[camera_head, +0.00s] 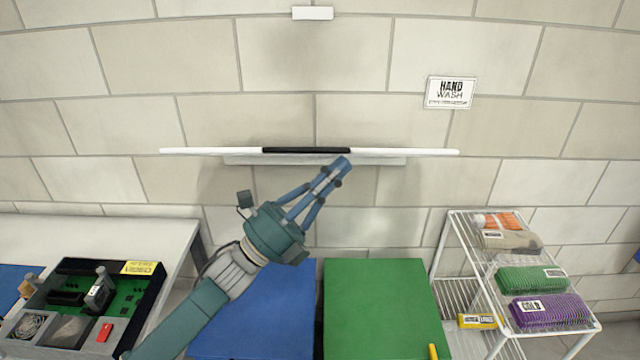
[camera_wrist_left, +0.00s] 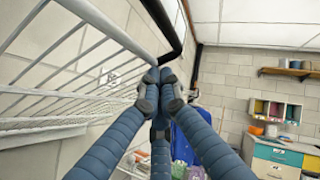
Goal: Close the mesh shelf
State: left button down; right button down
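The mesh shelf (camera_head: 405,152) shows in the head view as a thin white bar with a black middle section, seen edge-on against the wall. In the left wrist view its white wire mesh (camera_wrist_left: 55,85) fills the left side, and a black bar (camera_wrist_left: 163,22) runs along its edge. My left gripper (camera_head: 342,163) reaches up from below, its tips at the right end of the black section. In the wrist view its blue fingers (camera_wrist_left: 160,82) come together just below the black bar, with nothing visible between them. I cannot tell whether they touch the shelf. My right gripper is not in view.
A blue panel (camera_head: 265,315) and a green panel (camera_head: 380,300) lie below. A white wire cart (camera_head: 448,262) with packs stands at right. A white table (camera_head: 100,235) with a black tray (camera_head: 150,300) is at left.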

pick_arm(q)
jog(key=shift+w+a+r+p, duration=0.2)
jog(key=shift+w+r, duration=0.15)
jog(key=shift+r, duration=0.2)
jog(key=shift+w+a+r+p, duration=0.15)
jog(key=shift+w+r, duration=0.2)
jog(key=shift+r, duration=0.2)
jog(key=shift+d, duration=0.1)
jog(key=shift+r, duration=0.1)
